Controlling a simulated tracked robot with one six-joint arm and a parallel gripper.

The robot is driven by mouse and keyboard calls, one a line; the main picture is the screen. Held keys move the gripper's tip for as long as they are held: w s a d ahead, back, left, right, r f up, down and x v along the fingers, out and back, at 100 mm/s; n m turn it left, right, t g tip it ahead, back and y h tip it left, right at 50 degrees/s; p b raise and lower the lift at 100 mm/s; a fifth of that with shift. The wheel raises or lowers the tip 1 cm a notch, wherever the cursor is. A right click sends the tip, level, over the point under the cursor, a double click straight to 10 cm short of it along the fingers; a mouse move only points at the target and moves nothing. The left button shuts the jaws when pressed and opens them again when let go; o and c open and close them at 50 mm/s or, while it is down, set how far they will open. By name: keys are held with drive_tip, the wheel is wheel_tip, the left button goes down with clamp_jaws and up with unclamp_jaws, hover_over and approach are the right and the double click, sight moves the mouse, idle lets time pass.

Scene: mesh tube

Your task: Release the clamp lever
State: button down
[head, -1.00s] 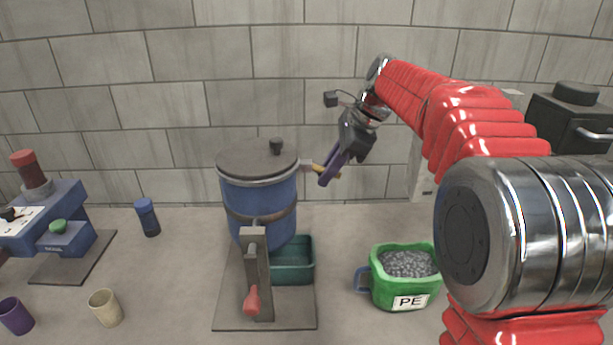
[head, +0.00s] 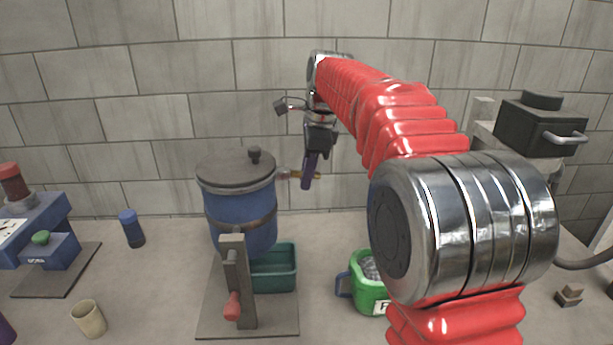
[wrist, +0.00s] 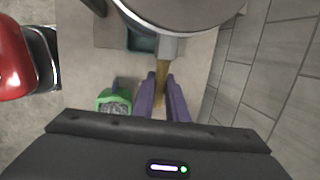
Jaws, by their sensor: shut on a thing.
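A blue drum-shaped pot (head: 233,219) with a grey lid (head: 236,168) stands on a grey base plate. A brass-yellow clamp lever (head: 292,175) sticks out to the right from a grey fitting (head: 281,174) at the lid rim. My gripper (head: 309,177) with purple fingers is shut on this lever. In the wrist view, the lever (wrist: 161,78) runs from the grey fitting (wrist: 168,47) down between the two fingers (wrist: 161,99). The fingers hide part of the lever.
A post with a red-handled lever (head: 232,306) stands in front of the pot. A teal bin (head: 283,280) is below it. A green pellet container (head: 371,297) sits right, partly behind my arm. The brick wall is close behind.

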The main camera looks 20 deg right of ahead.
drive_tip(key=shift+a+f, duration=0.1)
drive_tip(key=shift+a, duration=0.05)
drive_tip(key=c, duration=1.7)
unclamp_jaws()
drive_tip(key=shift+c, duration=0.2)
drive_tip(key=v, duration=1.4)
drive_tip(key=shift+s+f, duration=0.15)
drive_tip(key=shift+s, duration=0.05)
